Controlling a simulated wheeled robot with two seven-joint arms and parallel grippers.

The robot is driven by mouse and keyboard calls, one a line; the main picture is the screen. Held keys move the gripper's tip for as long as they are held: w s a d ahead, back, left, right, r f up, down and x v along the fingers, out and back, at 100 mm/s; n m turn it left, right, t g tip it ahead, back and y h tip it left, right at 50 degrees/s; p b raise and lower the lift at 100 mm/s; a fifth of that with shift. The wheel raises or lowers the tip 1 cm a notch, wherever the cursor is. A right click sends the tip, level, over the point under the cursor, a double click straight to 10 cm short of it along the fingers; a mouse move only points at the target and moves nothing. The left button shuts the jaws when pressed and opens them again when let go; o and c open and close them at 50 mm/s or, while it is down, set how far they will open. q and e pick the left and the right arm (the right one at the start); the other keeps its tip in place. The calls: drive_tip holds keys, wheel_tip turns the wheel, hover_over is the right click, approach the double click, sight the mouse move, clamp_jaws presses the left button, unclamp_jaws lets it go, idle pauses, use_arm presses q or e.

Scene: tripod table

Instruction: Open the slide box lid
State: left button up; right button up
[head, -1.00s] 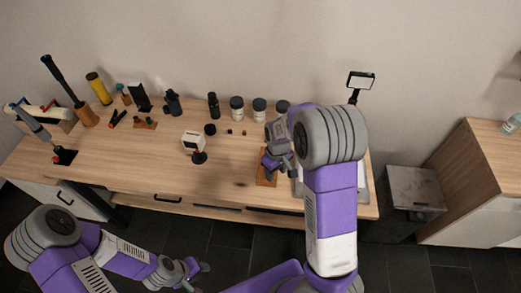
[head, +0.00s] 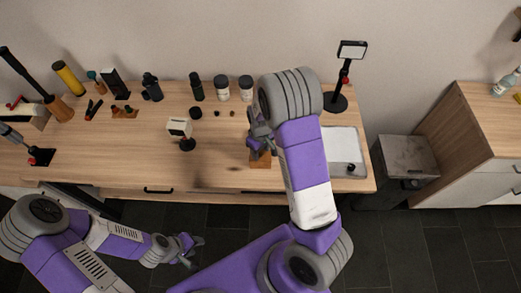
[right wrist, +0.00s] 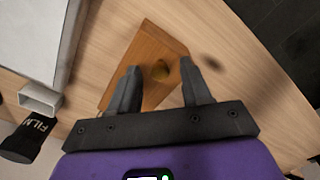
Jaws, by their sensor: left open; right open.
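The slide box, a small orange-brown wooden box (head: 262,161), lies near the front edge of the table, partly hidden by my right gripper in the head view. My right gripper (head: 257,141) is at the box. My left gripper (head: 197,252) is open and empty, low in front of the table.
A pale flat panel (head: 341,146) lies right of the box, with a black stand lamp (head: 338,102) behind it. White-labelled jars (head: 221,91) and black bottles stand at the back. A small white device (head: 179,127) stands left of the box. The tabletop between is clear.

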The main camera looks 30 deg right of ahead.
clamp_jaws()
drive_tip(key=shift+r, duration=0.1)
idle(0.3)
